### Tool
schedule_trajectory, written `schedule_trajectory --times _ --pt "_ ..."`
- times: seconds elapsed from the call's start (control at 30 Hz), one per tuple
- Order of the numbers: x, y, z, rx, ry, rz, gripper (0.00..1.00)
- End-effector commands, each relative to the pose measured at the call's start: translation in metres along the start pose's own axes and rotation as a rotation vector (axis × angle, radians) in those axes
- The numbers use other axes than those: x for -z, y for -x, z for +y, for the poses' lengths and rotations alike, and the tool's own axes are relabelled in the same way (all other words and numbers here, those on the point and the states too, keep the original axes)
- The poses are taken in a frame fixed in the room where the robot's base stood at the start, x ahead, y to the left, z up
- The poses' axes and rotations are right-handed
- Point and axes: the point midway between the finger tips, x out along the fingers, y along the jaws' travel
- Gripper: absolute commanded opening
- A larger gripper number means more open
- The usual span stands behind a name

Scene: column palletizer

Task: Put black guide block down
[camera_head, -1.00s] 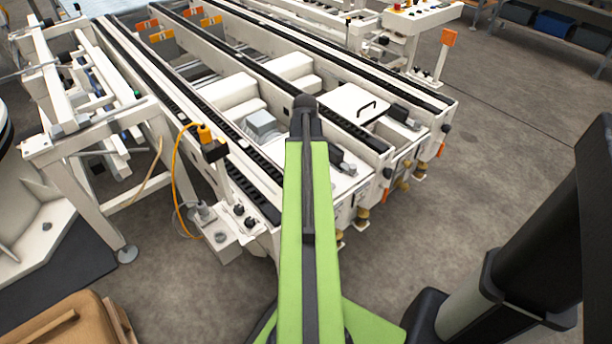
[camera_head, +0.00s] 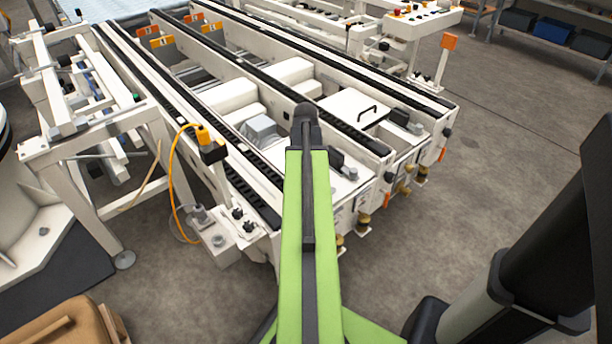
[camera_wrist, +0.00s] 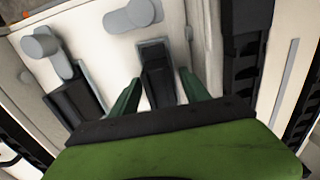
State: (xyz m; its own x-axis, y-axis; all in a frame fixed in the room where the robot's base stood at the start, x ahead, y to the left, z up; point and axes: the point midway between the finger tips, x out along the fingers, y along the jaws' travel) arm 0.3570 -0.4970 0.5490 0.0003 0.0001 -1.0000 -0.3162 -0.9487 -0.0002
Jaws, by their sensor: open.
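A black guide block (camera_wrist: 158,75) stands between the two fingers of my gripper (camera_wrist: 160,92) in the wrist view, against a white machine surface. The dark green fingers are spread, one on each side of the block, with a visible gap on both sides. The block's lower part is hidden behind the gripper body. In the head view my green arm reaches over the white conveyor frame (camera_head: 375,147). My gripper and the block between its fingers cannot be made out there.
In the wrist view another dark block (camera_wrist: 72,98) and a grey cylindrical fitting (camera_wrist: 40,42) lie to the left, and a black chain track (camera_wrist: 245,50) to the right. In the head view an orange cable (camera_head: 172,180) hangs on the frame's left. Open floor (camera_head: 500,180) lies to the right.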

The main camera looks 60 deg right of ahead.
Motion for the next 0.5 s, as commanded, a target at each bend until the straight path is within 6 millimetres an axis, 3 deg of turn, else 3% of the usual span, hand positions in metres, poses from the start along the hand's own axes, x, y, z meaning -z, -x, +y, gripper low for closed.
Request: schedule_trajectory --times 0.27,0.5 --pt "0.0 0.037 0.0 0.0 0.0 0.0 0.54" --pt "0.0 0.091 0.0 0.0 -0.001 0.0 0.54"
